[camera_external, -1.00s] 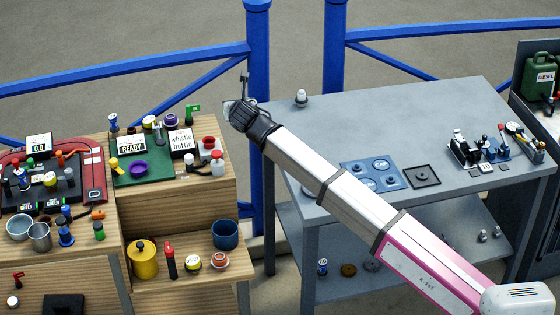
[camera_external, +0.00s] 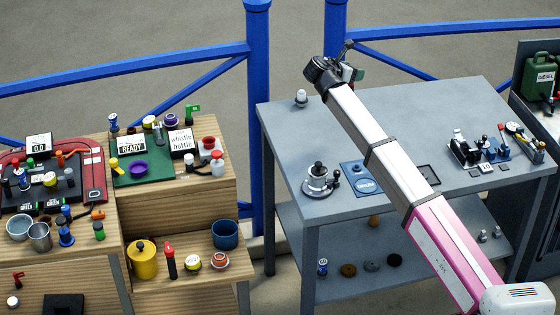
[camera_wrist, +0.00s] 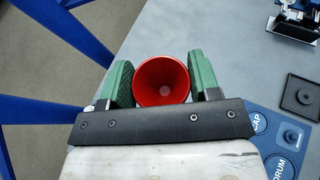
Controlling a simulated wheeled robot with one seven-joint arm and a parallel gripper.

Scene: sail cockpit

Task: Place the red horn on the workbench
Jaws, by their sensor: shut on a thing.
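The red horn (camera_wrist: 161,80) shows in the wrist view with its round open bell facing the camera. My gripper (camera_wrist: 160,82) is shut on it, one green finger pad on each side. In the external view my gripper (camera_external: 350,70) is over the far edge of the grey workbench (camera_external: 405,110), and the arm hides most of the horn there. The wrist view shows bench top to the right of the horn and floor to the left. I cannot tell the height of the horn above the bench.
A winch-like metal fitting (camera_external: 318,182) stands at the bench's front left. A blue mat (camera_external: 362,177) lies beside it. A small white-topped item (camera_external: 301,98) stands at the far left corner. Levers and gauges (camera_external: 480,148) fill the right end. The far middle looks clear. Blue rails (camera_external: 440,32) run behind.

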